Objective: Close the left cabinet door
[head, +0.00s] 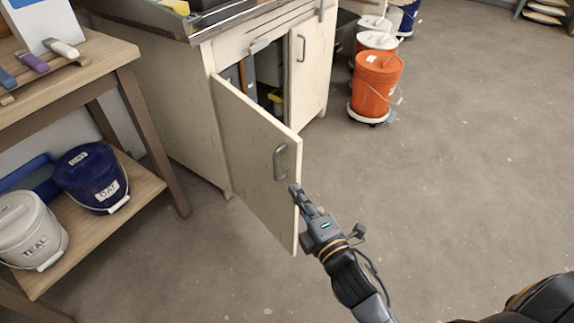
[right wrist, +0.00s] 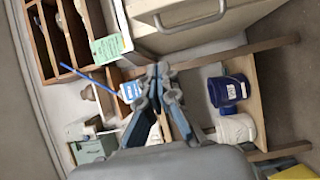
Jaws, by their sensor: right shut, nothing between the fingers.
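The left cabinet door (head: 254,160) is a cream panel standing wide open from the cream cabinet (head: 172,100). Its grey handle (head: 280,162) is near the free edge, on the face toward me. My right gripper (head: 295,190) is shut and empty, its fingertips at the door's free edge just below the handle. I cannot tell whether they touch it. In the right wrist view the shut fingers (right wrist: 160,72) show in the middle, and a cream panel with a curved grey handle (right wrist: 190,20) is above them. My left gripper is out of view.
A wooden shelf unit (head: 98,222) at the left holds a blue bucket (head: 92,178) and a white bucket (head: 30,232). The right cabinet door (head: 307,68) is shut. An orange bucket (head: 375,84) stands right of the cabinet. The floor (head: 440,170) at the right is clear.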

